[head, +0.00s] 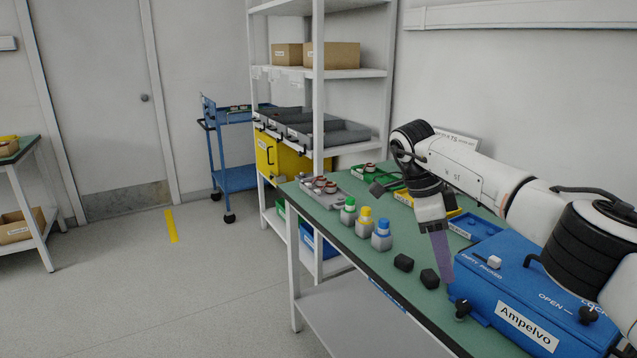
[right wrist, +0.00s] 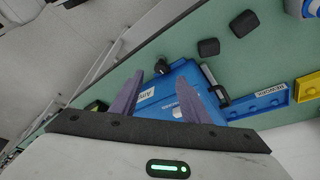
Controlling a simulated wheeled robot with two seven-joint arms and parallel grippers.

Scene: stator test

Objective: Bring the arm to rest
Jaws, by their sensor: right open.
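My right arm (head: 465,178) reaches in from the right over the green bench. My right gripper (head: 443,270) hangs down beside the blue Ampelvo tester (head: 510,290), with its purple-grey fingers pointing down. In the right wrist view the two fingers (right wrist: 157,103) stand apart with nothing between them, and the blue tester (right wrist: 170,88) shows beyond them. I cannot tell from the head view whether the fingertips touch anything. My left gripper does not show.
Two black blocks (head: 403,262) and several bottles with coloured caps (head: 365,220) stand along the bench (head: 345,255). A grey tray (head: 320,192), a green tray (head: 368,175) and a blue tray (head: 475,226) lie behind. A shelf rack (head: 318,110) stands at the back.

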